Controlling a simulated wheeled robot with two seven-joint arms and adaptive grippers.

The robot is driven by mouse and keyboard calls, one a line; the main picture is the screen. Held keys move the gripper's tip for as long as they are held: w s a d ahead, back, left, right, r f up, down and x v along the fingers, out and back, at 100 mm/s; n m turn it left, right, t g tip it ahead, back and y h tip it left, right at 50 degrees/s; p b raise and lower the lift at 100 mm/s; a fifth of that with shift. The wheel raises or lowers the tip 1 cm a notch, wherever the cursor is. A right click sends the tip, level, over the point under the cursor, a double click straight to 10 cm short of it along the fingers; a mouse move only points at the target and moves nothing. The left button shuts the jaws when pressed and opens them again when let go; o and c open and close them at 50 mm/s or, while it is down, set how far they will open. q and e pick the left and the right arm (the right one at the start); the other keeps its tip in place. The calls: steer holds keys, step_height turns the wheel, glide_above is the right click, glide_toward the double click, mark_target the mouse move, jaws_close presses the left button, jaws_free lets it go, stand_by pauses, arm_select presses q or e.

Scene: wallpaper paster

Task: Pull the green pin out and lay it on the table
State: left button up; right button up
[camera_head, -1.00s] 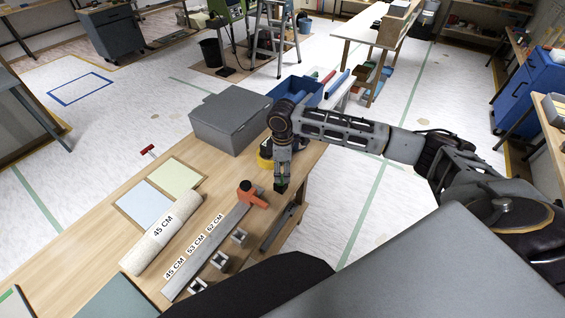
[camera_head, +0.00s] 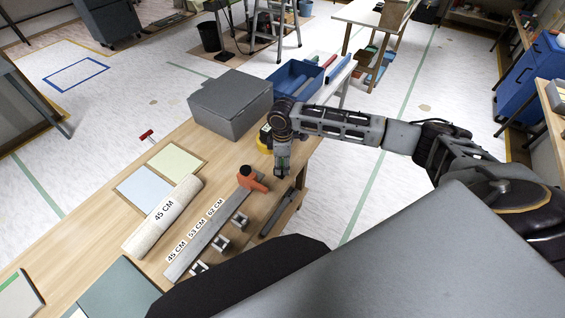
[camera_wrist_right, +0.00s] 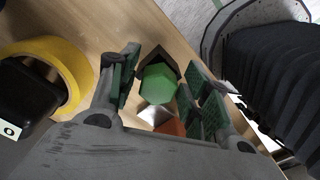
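The green pin (camera_wrist_right: 158,84) shows in the right wrist view as a green hexagonal head, with a dark angular part behind it. My right gripper (camera_wrist_right: 160,88) points down at the table, its green-padded fingers on either side of the pin head. Narrow gaps show between the pads and the head, so it looks open. In the head view my right gripper (camera_head: 282,174) is low over the table's right edge and hides the pin. How deep the pin sits cannot be seen. The wooden table (camera_head: 85,225) has bare room at left. My left gripper is not in view.
An orange-and-black tool (camera_head: 252,180) lies left of the gripper by a marked ruler (camera_head: 190,256). A yellow tape roll (camera_wrist_right: 62,62), grey box (camera_head: 230,105) and dark rail (camera_head: 278,215) are close by. A 45 CM roll (camera_head: 160,217) and several metal blocks lie nearer.

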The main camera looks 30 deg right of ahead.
steer(key=c, duration=0.7)
steer(key=shift+o, duration=1.4)
steer(key=c, duration=0.4)
steer(key=shift+r, duration=0.1)
steer(key=shift+c, duration=0.2)
steer(key=shift+r+p, duration=0.2)
steer(key=shift+p, duration=0.1)
steer(key=shift+r, duration=0.15)
steer(key=shift+r+p, duration=0.15)
steer(key=shift+p, duration=0.2)
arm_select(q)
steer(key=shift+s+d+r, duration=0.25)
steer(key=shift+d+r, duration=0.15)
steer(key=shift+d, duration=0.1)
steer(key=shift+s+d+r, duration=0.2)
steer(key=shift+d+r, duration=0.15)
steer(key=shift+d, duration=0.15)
arm_select(e)
steer(key=shift+r, duration=0.1)
arm_select(q)
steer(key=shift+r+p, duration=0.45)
steer(key=shift+p, duration=0.1)
arm_select(e)
steer(key=shift+r, duration=0.35)
